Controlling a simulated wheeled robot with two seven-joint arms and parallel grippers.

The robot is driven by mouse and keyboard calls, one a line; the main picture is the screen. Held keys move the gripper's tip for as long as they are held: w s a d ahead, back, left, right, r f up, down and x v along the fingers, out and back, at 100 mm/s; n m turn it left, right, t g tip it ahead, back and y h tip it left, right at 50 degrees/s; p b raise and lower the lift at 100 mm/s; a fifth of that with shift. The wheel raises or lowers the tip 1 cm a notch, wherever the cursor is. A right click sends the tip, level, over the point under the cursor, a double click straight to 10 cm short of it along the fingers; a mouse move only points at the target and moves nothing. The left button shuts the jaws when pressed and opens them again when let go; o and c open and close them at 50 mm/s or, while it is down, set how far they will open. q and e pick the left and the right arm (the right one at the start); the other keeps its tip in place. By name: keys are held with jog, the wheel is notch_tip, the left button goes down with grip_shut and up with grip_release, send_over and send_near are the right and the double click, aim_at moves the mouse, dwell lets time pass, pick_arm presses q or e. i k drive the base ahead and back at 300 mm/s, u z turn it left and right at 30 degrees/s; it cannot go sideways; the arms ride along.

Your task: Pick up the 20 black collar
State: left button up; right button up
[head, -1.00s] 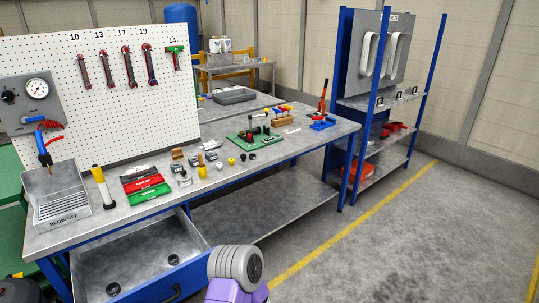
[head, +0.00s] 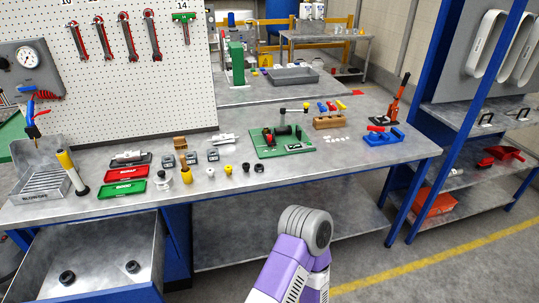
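Two small black collars stand on the bench top, one left (head: 246,168) and one right (head: 259,168), just left of the green fixture board. Two more black ring-shaped parts lie in the open drawer, one left (head: 67,277) and one right (head: 132,266). No size mark is readable on any of them, so I cannot tell which is the 20. A small yellow collar (head: 228,170) stands beside the bench-top pair. Only a purple and grey link of my own arm shows at the bottom; neither gripper is in view.
The grey bench (head: 340,165) has a clear front strip right of the collars. The green fixture board (head: 282,148) carries a raised black clamp. A blow-off box (head: 42,180), red tray (head: 128,173) and green tray (head: 122,189) stand left. The open drawer (head: 100,240) juts out in front.

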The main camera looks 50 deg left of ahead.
aim_at(258, 167)
jog(key=u, duration=0.8)
jog(key=i, duration=1.15)
jog(key=u, duration=1.25)
